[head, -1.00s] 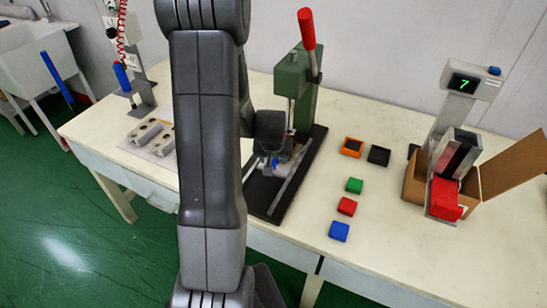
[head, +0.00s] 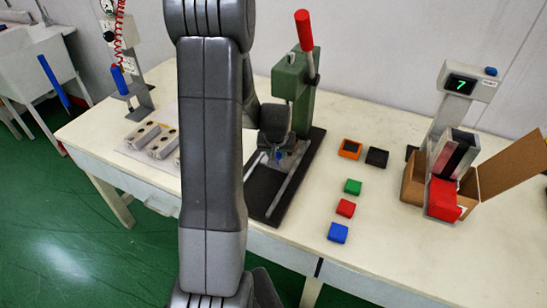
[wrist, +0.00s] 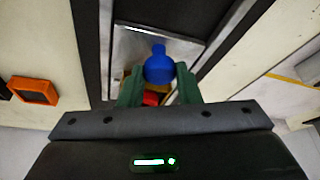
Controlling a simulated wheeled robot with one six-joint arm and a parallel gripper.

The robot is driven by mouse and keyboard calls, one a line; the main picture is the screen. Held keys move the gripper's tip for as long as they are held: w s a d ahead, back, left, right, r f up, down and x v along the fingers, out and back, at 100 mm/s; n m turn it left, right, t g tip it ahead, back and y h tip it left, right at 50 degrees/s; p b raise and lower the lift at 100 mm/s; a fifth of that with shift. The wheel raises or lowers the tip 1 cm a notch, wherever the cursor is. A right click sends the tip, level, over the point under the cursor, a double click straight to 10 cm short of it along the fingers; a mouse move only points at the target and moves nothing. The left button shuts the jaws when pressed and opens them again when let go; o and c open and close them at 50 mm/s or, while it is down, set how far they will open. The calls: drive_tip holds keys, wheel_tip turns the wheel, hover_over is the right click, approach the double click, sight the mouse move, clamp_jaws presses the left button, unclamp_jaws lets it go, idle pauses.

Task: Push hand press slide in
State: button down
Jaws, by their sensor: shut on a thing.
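The hand press is a green column (head: 294,78) with a red lever handle (head: 304,30), standing on a dark base with two pale rails (head: 290,188). Its slide is a shiny metal plate (wrist: 138,45) with a blue knob (wrist: 158,68), seen in the wrist view. My gripper (wrist: 160,85) has its two green fingers on either side of the knob and is shut on it. The knob also shows small in the head view (head: 278,156), below my wrist. A red and a yellowish part show partly between the fingers. My arm hides part of the press.
An orange mould (head: 350,149), a black one (head: 377,157) and green (head: 353,187), red (head: 346,208) and blue blocks (head: 337,233) lie right of the press. Grey moulds (head: 152,138) lie left. A display stand (head: 466,85) and cardboard box (head: 412,185) stand right.

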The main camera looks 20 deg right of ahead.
drive_tip(key=shift+w+d+r, duration=0.1)
drive_tip(key=c, duration=1.5)
unclamp_jaws()
drive_tip(key=o, duration=0.4)
drive_tip(key=shift+w+d, duration=0.1)
drive_tip(key=v, duration=1.3)
drive_tip(key=shift+s+r, duration=0.25)
drive_tip(key=shift+r, duration=0.05)
drive_tip(key=shift+f, duration=0.15)
drive_tip(key=x, duration=1.3)
drive_tip(key=shift+w+f, duration=0.15)
drive_tip(key=shift+f, duration=0.15)
